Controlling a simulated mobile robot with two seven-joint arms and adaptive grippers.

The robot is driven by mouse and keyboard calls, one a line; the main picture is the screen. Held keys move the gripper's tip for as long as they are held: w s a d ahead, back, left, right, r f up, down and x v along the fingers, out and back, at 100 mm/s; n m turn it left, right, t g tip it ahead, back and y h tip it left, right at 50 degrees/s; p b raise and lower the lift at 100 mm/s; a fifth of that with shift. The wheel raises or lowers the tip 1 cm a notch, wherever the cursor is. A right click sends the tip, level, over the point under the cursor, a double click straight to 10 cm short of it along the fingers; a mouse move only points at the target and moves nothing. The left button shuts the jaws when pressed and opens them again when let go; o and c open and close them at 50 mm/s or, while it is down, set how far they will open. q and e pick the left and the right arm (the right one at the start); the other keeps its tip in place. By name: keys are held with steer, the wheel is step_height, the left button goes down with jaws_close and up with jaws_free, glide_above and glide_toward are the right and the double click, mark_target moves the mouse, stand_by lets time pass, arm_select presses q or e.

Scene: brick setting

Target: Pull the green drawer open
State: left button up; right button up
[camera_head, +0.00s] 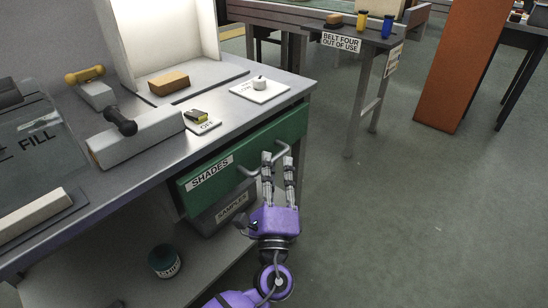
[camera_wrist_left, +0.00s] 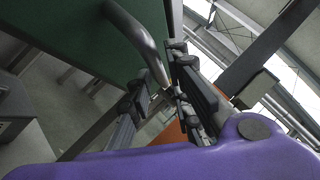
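The green drawer (camera_head: 222,168), labelled SHADES, sits under the front edge of the grey workbench, with no clear gap showing. Its grey bar handle (camera_head: 248,171) stands out from the drawer front. My left gripper (camera_head: 278,160), purple with dark fingers, is at the handle with its two fingers apart. In the left wrist view the curved handle (camera_wrist_left: 135,30) comes down from the green front (camera_wrist_left: 70,40) to between the fingers of the gripper (camera_wrist_left: 163,90). I cannot tell whether either finger touches it. My right gripper is not in view.
A grey SAMPLES drawer (camera_head: 229,210) is below the green one, and a dark teal can (camera_head: 164,261) stands on the lower shelf. The workbench (camera_head: 225,115) holds a sponge-like block (camera_head: 168,83) and switches. Open floor (camera_head: 420,220) lies to the right.

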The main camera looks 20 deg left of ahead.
arm_select(q)
steer(key=shift+x, duration=1.25)
jaws_close()
